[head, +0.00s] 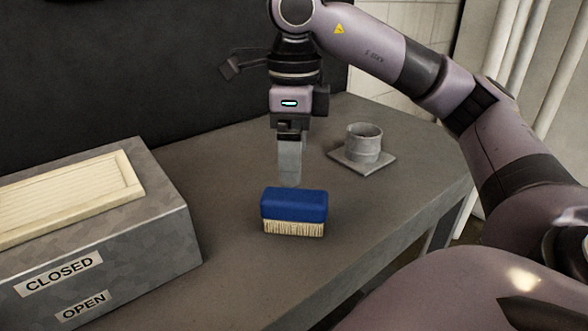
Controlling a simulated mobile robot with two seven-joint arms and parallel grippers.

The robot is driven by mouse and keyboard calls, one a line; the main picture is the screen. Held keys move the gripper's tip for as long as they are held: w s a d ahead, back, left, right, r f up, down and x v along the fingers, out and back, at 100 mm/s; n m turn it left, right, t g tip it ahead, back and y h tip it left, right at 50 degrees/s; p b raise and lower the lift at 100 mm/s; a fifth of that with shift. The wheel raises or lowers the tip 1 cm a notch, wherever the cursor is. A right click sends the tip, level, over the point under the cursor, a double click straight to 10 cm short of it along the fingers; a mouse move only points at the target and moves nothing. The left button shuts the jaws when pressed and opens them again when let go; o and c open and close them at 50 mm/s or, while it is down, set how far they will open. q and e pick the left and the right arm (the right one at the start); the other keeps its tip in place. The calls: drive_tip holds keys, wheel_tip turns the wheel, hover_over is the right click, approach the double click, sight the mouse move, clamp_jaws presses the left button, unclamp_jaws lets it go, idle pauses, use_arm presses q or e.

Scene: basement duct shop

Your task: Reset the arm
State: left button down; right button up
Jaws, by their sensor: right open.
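My right arm comes in from the right of the head view. Its gripper (290,181) points straight down over the workbench. Its fingers are seen edge-on, and nothing shows held between them. A brush (294,206) with a blue top and pale bristles stands bristles-down on the bench, just below and in front of the fingertips in the picture. Whether the fingertips touch the brush cannot be told. My left gripper is not in the view.
A grey metal box (150,238) labelled CLOSED and OPEN, with a cream slatted panel (68,198) on top, stands at the left. A grey round collar on a square plate (363,147) sits at the back right. The bench (235,275) is bare in front of the brush.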

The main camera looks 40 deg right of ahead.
drive_tip(key=shift+r, duration=0.9)
drive_tip(key=shift+p, duration=0.3)
